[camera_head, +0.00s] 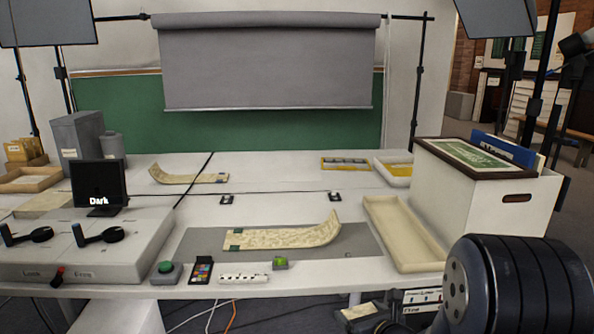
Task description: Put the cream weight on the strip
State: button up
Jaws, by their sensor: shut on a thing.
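A cream paper strip (285,238) with faint markings lies on a grey mat (204,243) in the middle of the table. Its right end curls up off the mat. Small green pieces (236,231) sit at its left end. I cannot make out a cream weight anywhere in this view. My gripper is out of view; only a dark, rounded part of my arm shows at the lower right.
A cream tray (397,235) and a white box (487,200) stand to the right. A monitor (99,186) stands left. Another curled strip (188,177) lies behind.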

aim_at(361, 312)
notch_tip(361, 312, up, 21)
jog(key=p, duration=1.8)
